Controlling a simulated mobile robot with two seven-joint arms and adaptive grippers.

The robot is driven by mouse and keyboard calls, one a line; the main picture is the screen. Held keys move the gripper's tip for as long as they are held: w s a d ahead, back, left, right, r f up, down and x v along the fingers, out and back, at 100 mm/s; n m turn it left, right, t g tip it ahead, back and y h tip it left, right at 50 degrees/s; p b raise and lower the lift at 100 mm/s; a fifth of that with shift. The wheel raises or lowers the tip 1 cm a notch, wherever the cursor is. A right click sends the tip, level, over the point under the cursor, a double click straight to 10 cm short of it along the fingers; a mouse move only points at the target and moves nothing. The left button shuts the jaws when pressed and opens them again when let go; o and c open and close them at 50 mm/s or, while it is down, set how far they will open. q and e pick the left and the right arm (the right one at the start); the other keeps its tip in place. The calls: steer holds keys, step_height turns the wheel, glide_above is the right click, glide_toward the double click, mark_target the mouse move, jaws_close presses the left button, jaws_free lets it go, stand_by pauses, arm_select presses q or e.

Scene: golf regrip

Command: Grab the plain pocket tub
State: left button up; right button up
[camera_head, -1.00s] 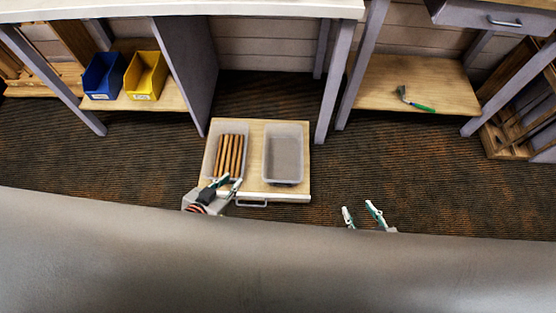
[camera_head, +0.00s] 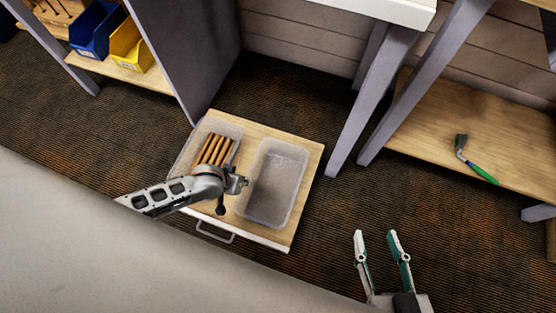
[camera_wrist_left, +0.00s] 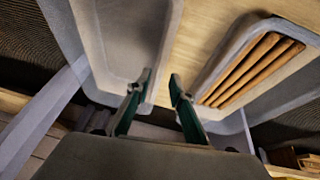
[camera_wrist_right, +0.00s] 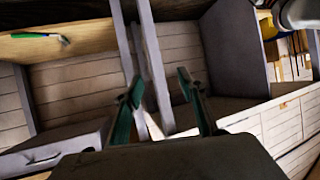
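An empty clear grey tub (camera_head: 262,212) sits on the right of a pulled-out wooden drawer board. A second clear tub (camera_head: 183,163) to its left holds several brown sticks (camera_head: 214,150). My left gripper (camera_head: 240,184) is at the empty tub's left side in the head view, its fingers mostly hidden. In the left wrist view its fingers (camera_wrist_left: 162,78) are apart, near the rim of the empty tub (camera_wrist_left: 125,40); contact cannot be told. My right gripper (camera_head: 376,237) is open and empty over the carpet, right of the drawer; its parted fingers show in the right wrist view (camera_wrist_right: 160,77).
The drawer board (camera_head: 303,165) has a front handle (camera_head: 214,234). Table legs (camera_head: 372,95) stand right of it. A green-handled tool (camera_head: 476,168) lies on a low wooden shelf (camera_head: 440,120). Blue (camera_head: 95,32) and yellow (camera_head: 134,48) bins stand on a left shelf. Carpet is clear in front.

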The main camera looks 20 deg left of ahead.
arm_select(q)
steer(key=b+x, duration=0.1)
steer(key=x, duration=0.1)
steer(key=s+b+x, duration=0.1)
steer(key=x, duration=0.1)
steer(key=shift+w+d+f, duration=0.1)
steer(key=shift+f, duration=0.45)
steer(key=shift+w+f+b, duration=0.25)
steer(key=shift+w+b, duration=0.05)
steer(key=shift+w, duration=0.1)
steer(key=shift+w+d+f+b, duration=0.15)
steer(key=shift+w+f+b, duration=0.1)
steer(key=shift+f+b, duration=0.2)
steer(key=b+x, duration=0.2)
steer(key=x, duration=0.1)
steer(key=shift+f, duration=0.15)
steer(key=shift+w+d+f, duration=0.1)
steer(key=shift+w+f, duration=0.1)
steer(key=shift+w, duration=0.1)
steer(key=shift+w+b, duration=0.2)
steer(key=shift+b, duration=0.15)
steer(key=shift+w+r, duration=0.1)
steer(key=shift+w, duration=0.05)
jaws_close()
arm_select(e)
steer(key=s+a+m+t+y, duration=0.1)
steer(key=a+m, duration=0.5)
steer(key=a, duration=0.1)
steer(key=shift+s+f+m, duration=0.35)
steer(key=shift+s+m, duration=0.05)
